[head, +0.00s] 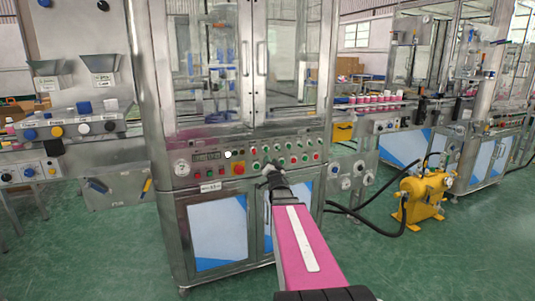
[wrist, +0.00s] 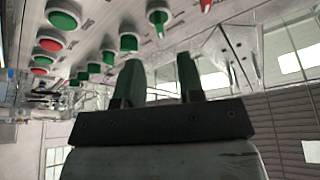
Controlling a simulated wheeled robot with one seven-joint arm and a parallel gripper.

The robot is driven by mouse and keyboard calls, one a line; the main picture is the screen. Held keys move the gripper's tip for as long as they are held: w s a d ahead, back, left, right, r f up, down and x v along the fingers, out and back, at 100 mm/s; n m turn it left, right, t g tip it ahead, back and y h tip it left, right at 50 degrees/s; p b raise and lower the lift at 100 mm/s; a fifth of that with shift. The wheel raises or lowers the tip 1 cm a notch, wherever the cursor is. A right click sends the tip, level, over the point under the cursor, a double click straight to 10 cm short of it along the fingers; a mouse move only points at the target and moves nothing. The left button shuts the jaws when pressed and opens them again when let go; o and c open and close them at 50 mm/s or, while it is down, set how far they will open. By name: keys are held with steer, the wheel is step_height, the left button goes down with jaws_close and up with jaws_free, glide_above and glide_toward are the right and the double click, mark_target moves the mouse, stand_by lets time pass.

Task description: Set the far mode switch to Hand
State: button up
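The control panel (head: 250,159) on the front of the middle machine carries rows of green and red buttons and knobs. My gripper (head: 270,168) is at the panel's lower edge, near its middle, in the head view. In the wrist view its two dark fingers (wrist: 160,62) stand apart with an empty gap between them. A green knob with a bar-like grip (wrist: 157,18) is beyond the fingers, apart from them. A red knob (wrist: 205,5) is cut off at the top edge. Labels are too small to read, so I cannot tell which knob is the far mode switch.
Round green buttons (wrist: 62,17) and red ones lie left of the fingers in the wrist view. A glass cabinet (head: 240,60) rises above the panel. A yellow pump (head: 422,197) with black hoses stands on the green floor at right. Open floor lies in front.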

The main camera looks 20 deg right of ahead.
mark_target(267, 150)
steer(key=x, duration=0.7)
steer(key=shift+w, duration=0.25)
steer(key=shift+r, duration=0.1)
jaws_close()
